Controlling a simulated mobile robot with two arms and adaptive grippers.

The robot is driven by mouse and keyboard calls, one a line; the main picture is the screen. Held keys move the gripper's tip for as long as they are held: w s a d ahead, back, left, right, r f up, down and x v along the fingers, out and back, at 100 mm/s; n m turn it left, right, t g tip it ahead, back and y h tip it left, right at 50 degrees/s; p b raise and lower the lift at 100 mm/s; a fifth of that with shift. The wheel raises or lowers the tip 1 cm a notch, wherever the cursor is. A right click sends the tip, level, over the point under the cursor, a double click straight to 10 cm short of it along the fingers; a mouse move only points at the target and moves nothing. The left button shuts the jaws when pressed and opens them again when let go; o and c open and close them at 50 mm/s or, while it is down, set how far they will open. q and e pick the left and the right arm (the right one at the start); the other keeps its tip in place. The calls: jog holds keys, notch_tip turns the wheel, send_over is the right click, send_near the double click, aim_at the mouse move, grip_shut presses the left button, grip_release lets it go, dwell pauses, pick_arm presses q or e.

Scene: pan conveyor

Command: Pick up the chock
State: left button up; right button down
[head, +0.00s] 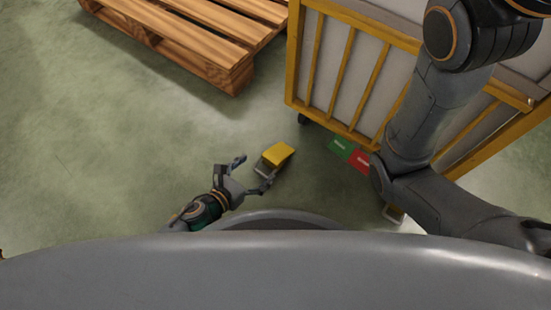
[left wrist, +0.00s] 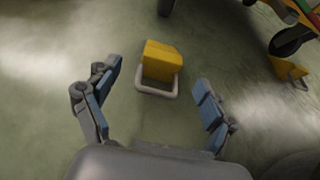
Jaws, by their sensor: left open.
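The chock is a yellow wedge (head: 279,153) with a pale grey loop handle, lying on the green floor near the cart. It also shows in the left wrist view (left wrist: 162,60), with its handle toward my gripper. My left gripper (head: 253,174) is open and empty, just short of the chock on its handle side. In the left wrist view its fingers (left wrist: 156,90) stand apart on either side of the handle, and the yellow body lies beyond the tips. I cannot tell the exact height above the floor. My right gripper is out of view.
A yellow-framed cart (head: 317,60) with grey panels stands right of the chock, partly behind my right arm. Its dark wheel (left wrist: 293,40) has a second yellow chock (left wrist: 288,70) by it. A wooden pallet (head: 190,45) lies at the back left. The left floor is clear.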

aim_at(280, 151)
pick_arm(q)
jog(key=b+x, duration=0.1)
jog(key=x, duration=0.3)
jog(key=shift+w+d+f, duration=0.15)
jog(key=shift+w+f, duration=0.05)
jog(key=b+x, duration=0.1)
jog(key=x, duration=0.1)
jog(key=b+x, duration=0.1)
jog(key=x, duration=0.1)
jog(key=shift+s+d+f+b, duration=0.1)
jog(key=shift+d+f+b, duration=0.1)
jog(key=shift+f+b, duration=0.15)
jog(key=shift+w+d, duration=0.3)
jog(key=c, duration=1.4)
jog(key=shift+r, duration=0.15)
jog(key=shift+c, duration=0.5)
